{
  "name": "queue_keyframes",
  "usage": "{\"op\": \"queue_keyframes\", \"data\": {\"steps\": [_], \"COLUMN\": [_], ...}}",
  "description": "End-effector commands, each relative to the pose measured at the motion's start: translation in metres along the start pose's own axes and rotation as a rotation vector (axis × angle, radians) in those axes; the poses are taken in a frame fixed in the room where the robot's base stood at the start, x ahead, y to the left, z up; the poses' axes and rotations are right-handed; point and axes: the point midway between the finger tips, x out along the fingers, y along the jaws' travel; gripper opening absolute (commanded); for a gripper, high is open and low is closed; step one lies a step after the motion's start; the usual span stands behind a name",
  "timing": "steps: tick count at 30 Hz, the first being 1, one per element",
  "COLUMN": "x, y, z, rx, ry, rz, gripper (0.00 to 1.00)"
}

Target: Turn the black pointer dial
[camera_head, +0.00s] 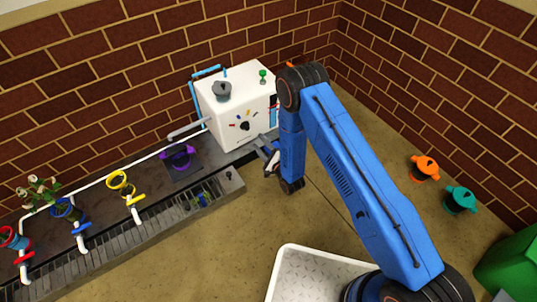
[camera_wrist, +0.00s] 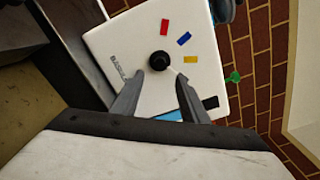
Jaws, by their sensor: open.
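The black pointer dial (camera_wrist: 159,60) sits on the front face of a white box (camera_wrist: 110,45), with red, blue and yellow marks around it. In the head view the dial (camera_head: 245,126) is small on the box (camera_head: 225,112), so its pointing direction is hard to tell. In the wrist view a pale tip shows at the dial's lower right edge. My gripper (camera_wrist: 155,90) is open and empty. Its two fingers are spread and point at the dial, apart from it. In the head view my gripper (camera_head: 268,155) is in front of the box, low and to the right of the dial.
A purple pot (camera_head: 177,156) stands on the dark counter left of the box. Several coloured taps and pots line the counter further left. A white tray (camera_head: 290,262) is on the floor in front. Orange (camera_head: 425,167) and teal (camera_head: 460,199) pots stand at the right.

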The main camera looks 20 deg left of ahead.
Motion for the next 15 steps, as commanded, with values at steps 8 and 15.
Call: {"op": "queue_keyframes", "data": {"steps": [8, 15], "x": [-0.051, -0.071], "y": [0.001, 0.001], "z": [-0.001, -0.001], "rx": [0.001, 0.000], "ry": [0.001, 0.001], "rz": [0.003, 0.001], "gripper": [0.40, 0.40]}}
